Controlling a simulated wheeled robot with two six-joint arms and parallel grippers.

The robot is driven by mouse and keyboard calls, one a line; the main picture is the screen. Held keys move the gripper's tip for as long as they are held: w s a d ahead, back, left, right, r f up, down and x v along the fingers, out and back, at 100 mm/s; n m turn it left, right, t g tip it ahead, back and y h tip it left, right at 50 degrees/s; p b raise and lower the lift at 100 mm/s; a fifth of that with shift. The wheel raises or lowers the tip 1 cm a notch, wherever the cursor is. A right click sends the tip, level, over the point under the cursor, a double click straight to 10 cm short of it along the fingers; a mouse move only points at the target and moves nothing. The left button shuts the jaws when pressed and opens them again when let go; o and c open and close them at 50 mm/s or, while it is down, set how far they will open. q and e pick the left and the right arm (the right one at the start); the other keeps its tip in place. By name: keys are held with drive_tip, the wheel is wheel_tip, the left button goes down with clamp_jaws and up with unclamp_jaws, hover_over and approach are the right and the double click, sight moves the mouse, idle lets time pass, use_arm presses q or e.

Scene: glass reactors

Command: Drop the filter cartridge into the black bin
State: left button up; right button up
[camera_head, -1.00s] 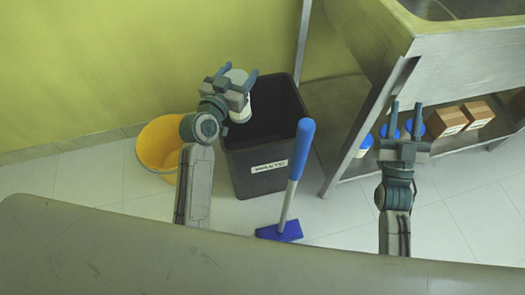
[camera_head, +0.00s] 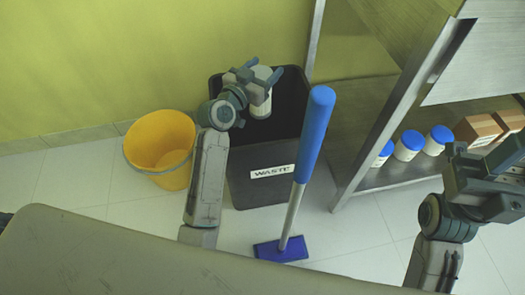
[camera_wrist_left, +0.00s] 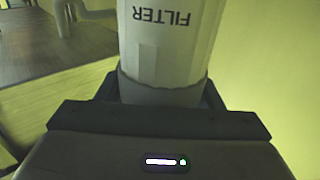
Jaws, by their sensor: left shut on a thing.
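The white filter cartridge (camera_head: 262,104) is shut in my left gripper (camera_head: 263,71) and shows over the mouth of the black bin in the head view. The left wrist view also shows the cartridge (camera_wrist_left: 168,50), marked FILTER, between the fingers. The black bin (camera_head: 237,185), with a WASTE label, stands on the floor by the wall. Its inside is dark and partly hidden by my left gripper. How high the cartridge is above the rim is hard to tell. My right gripper (camera_head: 488,160) is at the right edge, its fingers apart, with nothing seen in it.
A yellow bucket (camera_head: 160,142) stands left of the bin. A blue-handled mop or brush (camera_head: 315,130) rises in front of the bin's right side. A metal frame (camera_head: 395,118) is on the right, its shelf holding blue-lidded jars (camera_head: 408,146) and cardboard boxes (camera_head: 478,131).

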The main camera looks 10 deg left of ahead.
use_arm(q)
wheel_tip(320, 180, down, 4)
drive_tip(key=b, duration=0.2)
drive_tip(key=shift+b, duration=0.35)
